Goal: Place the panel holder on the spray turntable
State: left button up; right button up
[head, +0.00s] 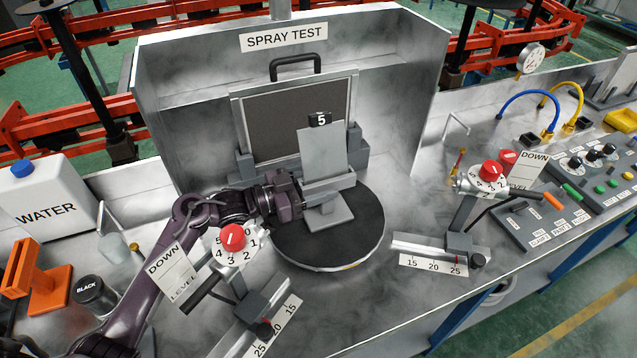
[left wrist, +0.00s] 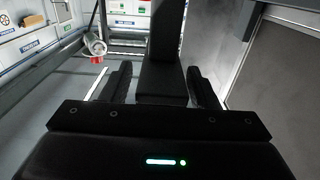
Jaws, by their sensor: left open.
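The panel holder (head: 323,153) is a light grey upright plate with a black "5" tag on top, a ledge and a flat foot (head: 328,218). Its foot rests on the spray turntable (head: 358,240), a black disc with a pale rim in front of the spray booth. My left gripper (head: 298,196) reaches in from the left at the holder's lower part. It is open. In the left wrist view, its two fingers (left wrist: 161,88) stand either side of the dark, shaded holder (left wrist: 161,50). Whether they touch it cannot be told. My right gripper is not in view.
The spray booth (head: 175,70) walls stand behind the turntable, with a dark framed panel (head: 292,120) inside. Red-knobbed gauge stands are at front left (head: 232,238) and right (head: 490,172). A water container (head: 45,200) is at left.

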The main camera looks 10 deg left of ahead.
pick_arm(q)
jog(key=shift+r, duration=0.3)
jog(key=b+v, duration=0.2)
jog(key=v, duration=1)
jog(key=shift+f, duration=0.1)
